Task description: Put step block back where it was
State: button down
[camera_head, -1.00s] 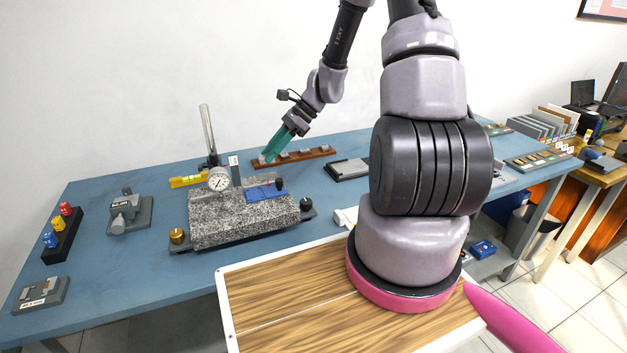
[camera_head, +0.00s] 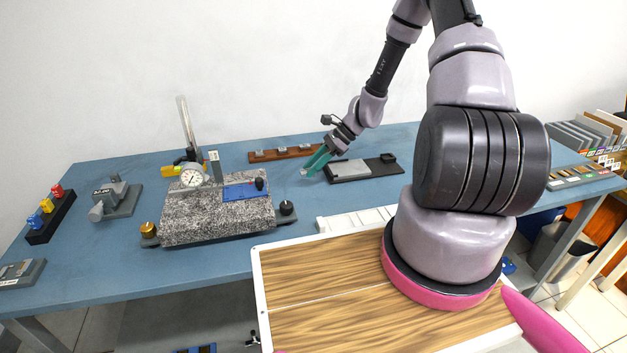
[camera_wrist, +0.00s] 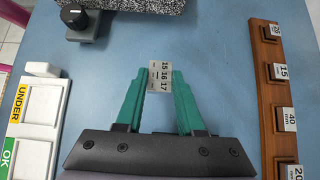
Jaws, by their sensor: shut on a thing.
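The step block (camera_wrist: 160,76) is a small pale metal piece marked 15, 16 and 17. My gripper (camera_wrist: 161,80) is shut on it, with the two green fingers on either side and the block at the tips. In the head view the block (camera_head: 304,171) is a small light patch at the tips of my gripper (camera_head: 311,169), in front of the brown wooden rack (camera_head: 262,157). The rack (camera_wrist: 270,110) runs along the right in the wrist view and carries several numbered blocks, 15, 40 and 20 among them. I cannot tell the block's exact height above the table.
The granite plate (camera_head: 205,218) with a dial gauge (camera_head: 192,177) stands left of my gripper. A black tray with a grey plate (camera_head: 350,168) lies to the right. A white tray marked UNDER and OK (camera_wrist: 40,105) is nearer. Blue table between is clear.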

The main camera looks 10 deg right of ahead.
jog(key=shift+f, duration=2.25)
jog(key=shift+f, duration=0.15)
jog(key=c, duration=0.5)
grip_release()
